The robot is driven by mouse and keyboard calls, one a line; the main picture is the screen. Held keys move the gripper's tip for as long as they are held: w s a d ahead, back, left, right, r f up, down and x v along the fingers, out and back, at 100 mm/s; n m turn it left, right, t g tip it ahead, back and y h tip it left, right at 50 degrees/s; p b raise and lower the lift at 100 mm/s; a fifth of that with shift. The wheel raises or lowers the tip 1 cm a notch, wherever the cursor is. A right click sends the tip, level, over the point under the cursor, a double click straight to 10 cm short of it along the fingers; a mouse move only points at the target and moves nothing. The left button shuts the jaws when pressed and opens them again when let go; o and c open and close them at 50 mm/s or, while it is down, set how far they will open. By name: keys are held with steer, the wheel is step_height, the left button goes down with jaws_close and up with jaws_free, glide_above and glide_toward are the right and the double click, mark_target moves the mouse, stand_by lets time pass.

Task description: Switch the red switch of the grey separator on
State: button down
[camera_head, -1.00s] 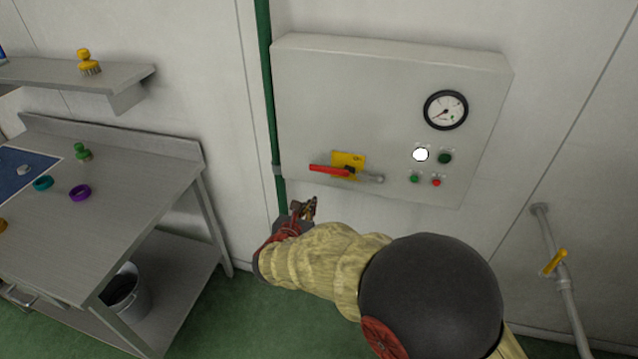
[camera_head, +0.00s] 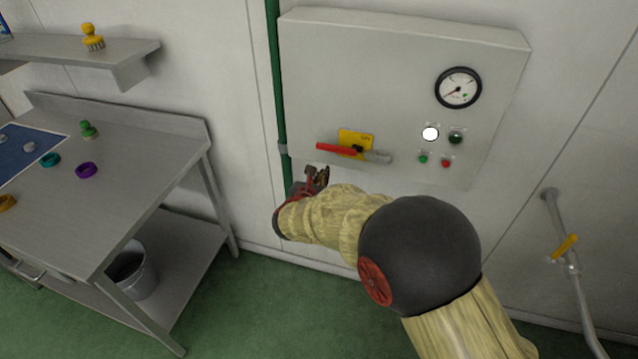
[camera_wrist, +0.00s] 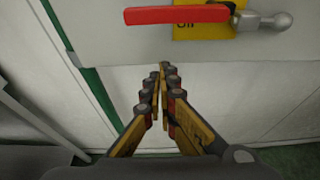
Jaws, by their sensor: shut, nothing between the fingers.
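The grey separator panel (camera_head: 400,70) is on the wall in the head view. Its red switch (camera_head: 337,149) is a lever lying level, pointing left from a dark pivot on a yellow plate (camera_head: 362,137). In the wrist view the red lever (camera_wrist: 177,15) crosses the top, and the yellow plate (camera_wrist: 190,31) shows part of a word that looks like "Off". My gripper (camera_head: 318,175) is just below the lever's left part, apart from it. In the wrist view the fingertips (camera_wrist: 166,70) are together, empty, below the lever.
A gauge (camera_head: 458,88), a white lamp (camera_head: 430,134), a green button (camera_head: 423,159) and a red button (camera_head: 446,163) are right of the lever. A green pipe (camera_head: 281,100) runs left of the panel. A steel table (camera_head: 130,190) stands at left.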

mark_target(339, 147)
steer(key=w+r, duration=0.1)
steer(key=w+d+r, duration=0.1)
steer(key=r, duration=0.1)
steer(key=shift+w+r+b, duration=0.1)
steer(key=shift+w+b, duration=0.15)
steer(key=shift+b, duration=0.15)
steer(key=shift+a, duration=0.25)
steer(key=shift+w+d+r+b, duration=0.1)
steer(key=shift+d+b, duration=0.05)
steer(key=shift+b, duration=0.3)
